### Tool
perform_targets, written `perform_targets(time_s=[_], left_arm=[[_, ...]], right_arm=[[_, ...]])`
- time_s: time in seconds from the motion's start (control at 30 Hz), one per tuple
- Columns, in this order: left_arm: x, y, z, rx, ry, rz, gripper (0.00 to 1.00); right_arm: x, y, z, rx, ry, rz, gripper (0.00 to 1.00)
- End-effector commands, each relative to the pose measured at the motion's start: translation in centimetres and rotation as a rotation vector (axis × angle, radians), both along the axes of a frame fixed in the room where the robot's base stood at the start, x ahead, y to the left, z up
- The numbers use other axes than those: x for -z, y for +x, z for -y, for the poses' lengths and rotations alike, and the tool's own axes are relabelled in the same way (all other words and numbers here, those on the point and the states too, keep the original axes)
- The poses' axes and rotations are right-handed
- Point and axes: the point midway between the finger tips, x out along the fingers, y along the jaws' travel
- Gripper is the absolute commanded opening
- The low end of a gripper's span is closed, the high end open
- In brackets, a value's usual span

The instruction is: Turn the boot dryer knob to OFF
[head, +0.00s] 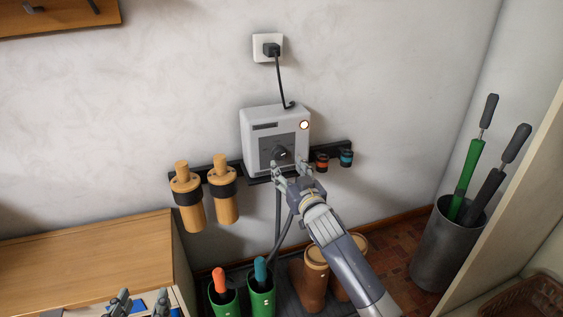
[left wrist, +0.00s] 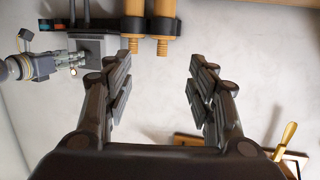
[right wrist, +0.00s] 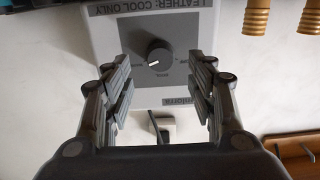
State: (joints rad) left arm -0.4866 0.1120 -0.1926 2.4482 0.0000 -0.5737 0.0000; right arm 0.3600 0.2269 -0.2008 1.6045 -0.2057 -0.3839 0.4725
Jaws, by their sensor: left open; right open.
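The boot dryer (head: 252,150) is a pale box on the wall with a grey front panel and a glowing round light (head: 304,125). Its dark round knob (head: 281,153) is low on the panel. In the right wrist view the knob (right wrist: 157,52) shows a white pointer line toward the picture's left, slightly down; the small labels around it are too small to read surely. My right gripper (head: 291,171) is open just in front of the knob, fingers apart on either side and not visibly touching it. My left gripper (head: 140,304) is open and empty at lower left.
A black rail (head: 331,148) carries wooden-coloured cylinders (head: 223,190) left of the dryer and small red and blue pieces at right. Green and brown boots (head: 315,278) stand below. A wooden-topped cabinet (head: 90,258) is left; an umbrella bin (head: 445,245) is right.

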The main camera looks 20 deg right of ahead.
Motion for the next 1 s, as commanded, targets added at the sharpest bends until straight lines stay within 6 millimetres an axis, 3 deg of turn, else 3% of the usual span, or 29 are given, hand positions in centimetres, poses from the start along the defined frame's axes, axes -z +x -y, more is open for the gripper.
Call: perform_targets(time_s=[0.2,0.5,0.97,1.0], left_arm=[[-3.4,0.7,0.7,0.013,-0.047,0.182,0.52],[-7.3,0.6,1.2,0.023,-0.096,0.372,0.52],[-8.4,0.4,1.3,0.026,-0.109,0.42,0.52],[-8.4,0.4,1.3,0.026,-0.109,0.42,0.52]], right_arm=[[0.1,2.8,-0.1,0.0,-0.001,0.002,0.52],[0.1,5.3,-0.2,0.0,0.0,0.0,0.52],[0.0,5.9,-0.2,0.0,0.0,0.0,0.52],[0.0,5.9,-0.2,0.0,0.0,0.0,0.43]])
